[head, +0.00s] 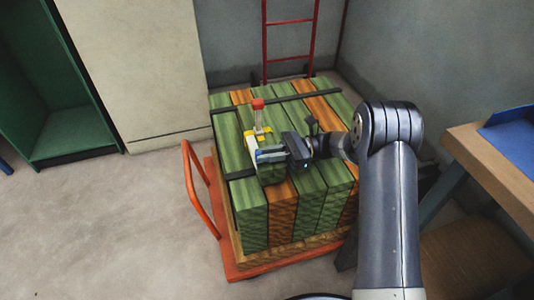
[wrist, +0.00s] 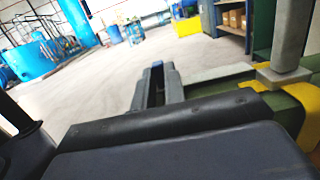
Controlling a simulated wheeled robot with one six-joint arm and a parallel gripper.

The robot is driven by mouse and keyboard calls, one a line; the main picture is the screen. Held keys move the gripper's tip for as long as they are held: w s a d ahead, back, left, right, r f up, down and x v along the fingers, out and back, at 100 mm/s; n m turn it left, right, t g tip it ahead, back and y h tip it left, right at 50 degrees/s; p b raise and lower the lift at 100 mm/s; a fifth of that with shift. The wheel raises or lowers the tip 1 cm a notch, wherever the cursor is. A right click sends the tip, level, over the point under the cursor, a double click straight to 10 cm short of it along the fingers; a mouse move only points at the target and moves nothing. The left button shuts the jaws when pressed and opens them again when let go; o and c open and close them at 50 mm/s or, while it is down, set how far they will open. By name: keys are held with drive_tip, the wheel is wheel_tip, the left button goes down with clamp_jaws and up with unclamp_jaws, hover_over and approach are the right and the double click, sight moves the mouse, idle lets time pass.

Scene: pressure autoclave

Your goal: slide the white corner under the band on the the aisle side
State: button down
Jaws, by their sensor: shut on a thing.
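The white corner (head: 251,146) is a small pale piece at the left upper edge of the stack, partly hidden by my gripper. In the wrist view a pale strip (wrist: 218,73) runs from beside the fingers toward a yellow part. My gripper (head: 268,154) is shut on the white corner, low over the stack's top. The near dark band (head: 240,174) crosses the stack close to it; the corner looks beside the band, but I cannot tell whether any of it is under. A yellow-based tool (head: 258,133) with a red-topped grey lever stands just behind the gripper.
The stack of green and orange timbers (head: 252,215) sits on an orange cart (head: 240,272) with a hoop handle at left. A second dark band (head: 290,101) crosses the far part. A red ladder stands behind; a wooden bench (head: 490,165) is at right. Floor at left is clear.

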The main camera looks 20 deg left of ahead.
sight(263, 143)
drive_tip(key=shift+f, duration=0.45)
drive_tip(key=shift+w+a+r, duration=0.1)
drive_tip(key=shift+w+r, duration=0.1)
drive_tip(key=shift+w, duration=0.05)
drive_tip(key=shift+w+a, duration=0.6)
drive_tip(key=shift+w, duration=0.35)
drive_tip(key=shift+w+a, duration=0.55)
drive_tip(key=shift+w, duration=0.4)
drive_tip(key=c, duration=1.4)
unclamp_jaws()
